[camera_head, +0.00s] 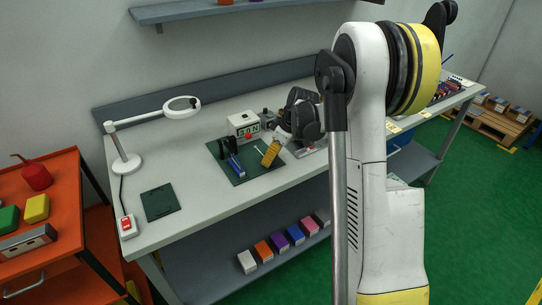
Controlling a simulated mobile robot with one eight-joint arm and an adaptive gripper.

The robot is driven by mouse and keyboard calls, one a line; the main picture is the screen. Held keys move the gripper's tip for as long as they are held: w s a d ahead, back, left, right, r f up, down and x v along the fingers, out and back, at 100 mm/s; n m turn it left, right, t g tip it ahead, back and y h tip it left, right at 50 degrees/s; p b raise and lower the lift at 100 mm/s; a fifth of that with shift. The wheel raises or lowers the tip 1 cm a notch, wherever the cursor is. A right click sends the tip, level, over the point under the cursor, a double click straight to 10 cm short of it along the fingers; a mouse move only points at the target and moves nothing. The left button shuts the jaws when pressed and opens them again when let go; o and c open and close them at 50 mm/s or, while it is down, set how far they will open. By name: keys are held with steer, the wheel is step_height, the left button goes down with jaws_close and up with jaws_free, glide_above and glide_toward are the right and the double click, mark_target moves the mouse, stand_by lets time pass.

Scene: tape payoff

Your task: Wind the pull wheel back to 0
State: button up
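On the bench stands a white box (243,123) with dark characters on its front, too small to read surely, and a small red part below it. In front of it, on a dark green mat (240,178), is a small black and blue device (234,160); I cannot tell for sure which part is the pull wheel or where its mark points. A yellow block-like part (270,153) stands tilted right of it. The dark end of my arm, with my gripper (282,136), is just above and right of the yellow part. Its fingers are too small and overlapped to read.
A white lamp (126,150) arches over the bench's left side. A dark green plate (160,202) and a red-topped switch (127,225) lie there. An orange cart (66,192) stands left. Several coloured boxes (263,251) sit on the lower shelf. The front left bench is mostly clear.

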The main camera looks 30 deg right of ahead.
steer(key=shift+n, duration=0.6)
steer(key=shift+g, duration=0.3)
steer(key=o, duration=1.2)
steer(key=v, duration=1.2)
steer(key=shift+d, duration=0.2)
